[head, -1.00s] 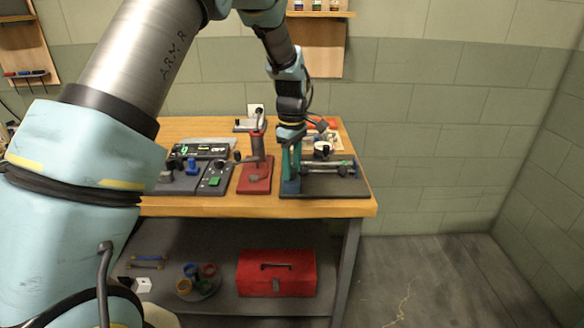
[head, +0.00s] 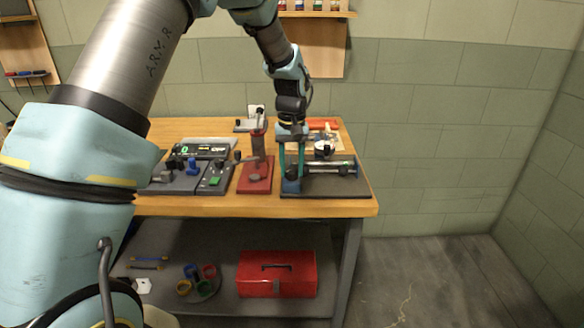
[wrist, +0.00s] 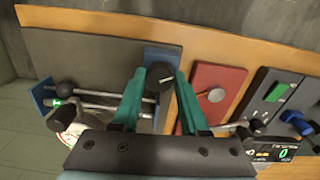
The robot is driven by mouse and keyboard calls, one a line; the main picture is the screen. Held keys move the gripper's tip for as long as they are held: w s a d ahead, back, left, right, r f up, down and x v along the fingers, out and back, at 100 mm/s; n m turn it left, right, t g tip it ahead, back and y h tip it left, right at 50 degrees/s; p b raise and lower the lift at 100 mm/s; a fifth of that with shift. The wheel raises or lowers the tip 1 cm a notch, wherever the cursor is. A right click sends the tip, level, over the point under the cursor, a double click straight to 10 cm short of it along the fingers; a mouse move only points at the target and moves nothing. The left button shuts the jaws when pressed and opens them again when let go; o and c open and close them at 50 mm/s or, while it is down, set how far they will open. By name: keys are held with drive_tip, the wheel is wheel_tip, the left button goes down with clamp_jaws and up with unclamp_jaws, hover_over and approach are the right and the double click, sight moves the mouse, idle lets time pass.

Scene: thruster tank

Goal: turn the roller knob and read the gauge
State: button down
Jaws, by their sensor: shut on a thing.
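The roller rig stands on a dark base plate (head: 325,191) at the right of the workbench, with metal rods (head: 328,168) between blue end blocks. My gripper (wrist: 160,88) has its teal fingers closed on both sides of the black roller knob (wrist: 159,76) at the near blue block (wrist: 162,60). In the head view my gripper (head: 291,172) points down at the rig's left end, and its fingers partly hide the knob. A small round white and black thing (head: 323,148), possibly the gauge, sits behind the rods; I cannot read it.
A red stand (head: 255,176) is close left of the rig. Left of it are a control panel (head: 213,180) with a green button and a display (head: 203,150), which shows a green 0 in the wrist view (wrist: 284,154). A red toolbox (head: 277,273) sits on the lower shelf.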

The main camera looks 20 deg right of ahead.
drive_tip(key=m, duration=0.6)
drive_tip(key=shift+w+r, duration=0.1)
drive_tip(key=m+p, duration=0.1)
drive_tip(key=m, duration=0.5)
drive_tip(key=shift+a+m, duration=0.1)
drive_tip(key=shift+m, duration=0.3)
drive_tip(key=m+p, duration=0.2)
drive_tip(key=m, duration=0.4)
drive_tip(key=shift+w, duration=0.1)
drive_tip(key=m+p, duration=0.2)
drive_tip(key=m, duration=0.4)
drive_tip(key=shift+m+p, duration=0.3)
drive_tip(key=shift+p, duration=0.05)
drive_tip(key=shift+w, duration=0.1)
drive_tip(key=shift+c, duration=2.1)
unclamp_jaws()
